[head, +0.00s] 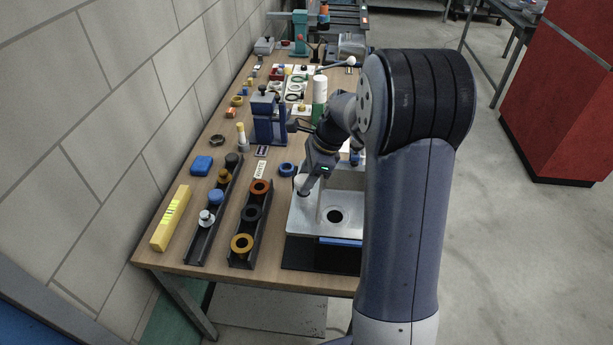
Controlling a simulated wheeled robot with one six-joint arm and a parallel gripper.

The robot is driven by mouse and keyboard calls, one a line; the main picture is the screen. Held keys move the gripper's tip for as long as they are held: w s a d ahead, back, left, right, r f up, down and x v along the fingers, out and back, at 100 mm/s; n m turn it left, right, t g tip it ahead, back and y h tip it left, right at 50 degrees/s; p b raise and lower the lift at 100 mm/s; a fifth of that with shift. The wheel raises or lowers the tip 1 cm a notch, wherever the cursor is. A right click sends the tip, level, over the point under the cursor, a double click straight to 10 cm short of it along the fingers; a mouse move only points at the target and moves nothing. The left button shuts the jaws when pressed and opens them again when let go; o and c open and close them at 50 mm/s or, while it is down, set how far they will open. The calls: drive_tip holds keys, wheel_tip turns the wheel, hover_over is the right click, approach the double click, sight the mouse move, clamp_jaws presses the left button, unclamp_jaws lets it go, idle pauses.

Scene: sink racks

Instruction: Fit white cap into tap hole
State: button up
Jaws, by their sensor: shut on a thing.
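My gripper (308,188) is shut on a white cap (301,181) above the left rim of the sink unit. The sink unit (299,222) is a pale metal block with a recessed basin and a round dark drain hole (335,216). The cap is above the deck's back left corner. I cannot tell whether it touches the deck. The tap hole itself cannot be made out; the gripper and cap may cover it. My arm hides the right side of the sink unit.
Another rack holds a white-and-grey piece (206,218) and blue and brown caps. A yellow box (171,217) lies by the wall. A blue vise-like fixture (268,118) stands behind.

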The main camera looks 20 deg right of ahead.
drive_tip(key=shift+f+b, duration=0.7)
drive_tip(key=shift+f, duration=0.6)
drive_tip(key=shift+r, duration=0.1)
drive_tip(key=o, duration=1)
drive_tip(key=shift+o, duration=0.2)
drive_tip(key=v, duration=1)
drive_tip(key=shift+r+b, duration=0.35)
drive_tip(key=shift+r, duration=0.05)
drive_tip(key=shift+d+f, duration=0.1)
drive_tip(key=shift+d, duration=0.05)
drive_tip(key=x, duration=1)
drive_tip(key=shift+a+f+p, duration=0.2)
drive_tip(key=shift+f+p, duration=0.15)
drive_tip(key=shift+p, duration=0.05)
drive_tip(key=shift+r, duration=0.4)
